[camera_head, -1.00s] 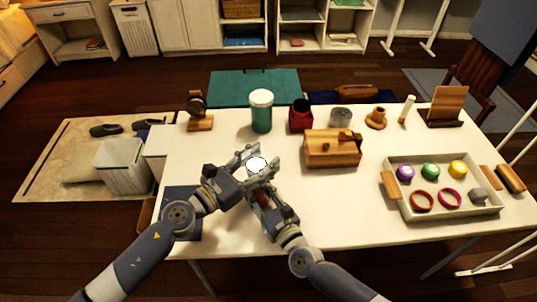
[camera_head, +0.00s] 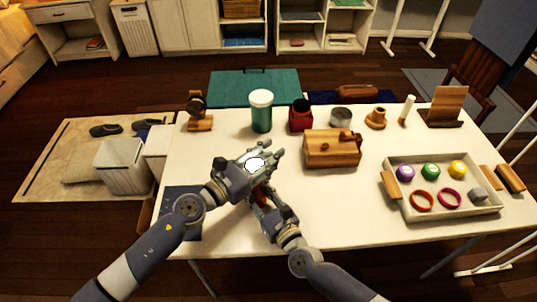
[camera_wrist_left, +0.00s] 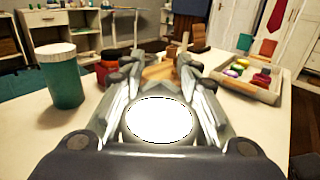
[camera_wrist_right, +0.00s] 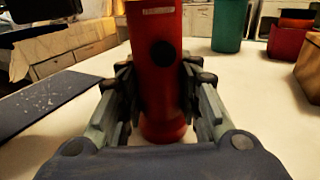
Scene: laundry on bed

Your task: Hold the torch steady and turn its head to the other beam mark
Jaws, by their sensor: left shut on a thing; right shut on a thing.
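The torch stands upright near the front left of the table. Its red body (camera_wrist_right: 160,65), with a round dark button and a pale mark on its side, is between the fingers of my right gripper (camera_wrist_right: 163,105), which is shut on it. My left gripper (camera_wrist_left: 158,95) is shut around the torch's head, whose bright white lens (camera_wrist_left: 158,120) faces up between the fingers. The lens also shows in the head view (camera_head: 255,163). My grippers cover most of the torch there, and I cannot make out the beam marks.
A teal jar (camera_head: 261,112) with a white lid stands behind the grippers. A wooden box (camera_head: 332,150) is to their right, with a tray (camera_head: 455,209) of rings and coloured pieces farther right. A dark blue mat (camera_head: 182,210) lies at the table's left edge.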

